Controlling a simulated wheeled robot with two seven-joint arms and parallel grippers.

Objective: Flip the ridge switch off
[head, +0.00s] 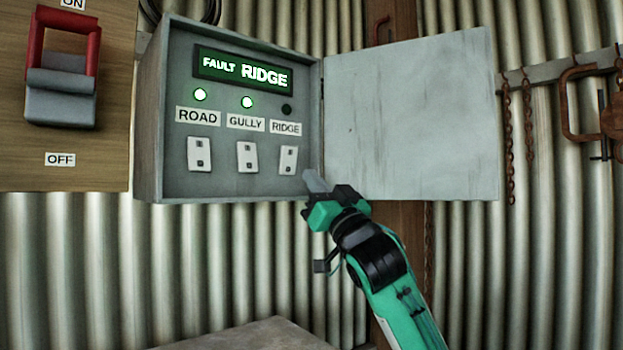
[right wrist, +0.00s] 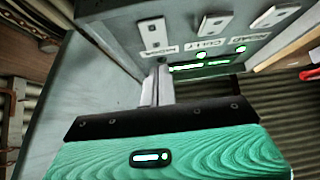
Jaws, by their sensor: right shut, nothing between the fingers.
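The ridge switch (head: 288,160) is a white switch at the right end of the row in the open grey box, under the RIDGE label (head: 285,128). It also shows, upside down, in the right wrist view (right wrist: 153,34). I cannot tell its rocker's position. The ridge lamp (head: 287,108) is dark. My right gripper (head: 309,174) is shut and empty, its tips just right of and slightly below the switch in the head view. The fingers (right wrist: 160,72) point toward the box in the wrist view; contact with the switch is not visible. My left gripper is not in view.
The gully switch (head: 247,157) and road switch (head: 199,154) sit left, with lit green lamps above. The display (head: 242,70) reads FAULT RIDGE. The box door (head: 415,120) stands open at right. A red-handled lever (head: 62,80) is on a board at left.

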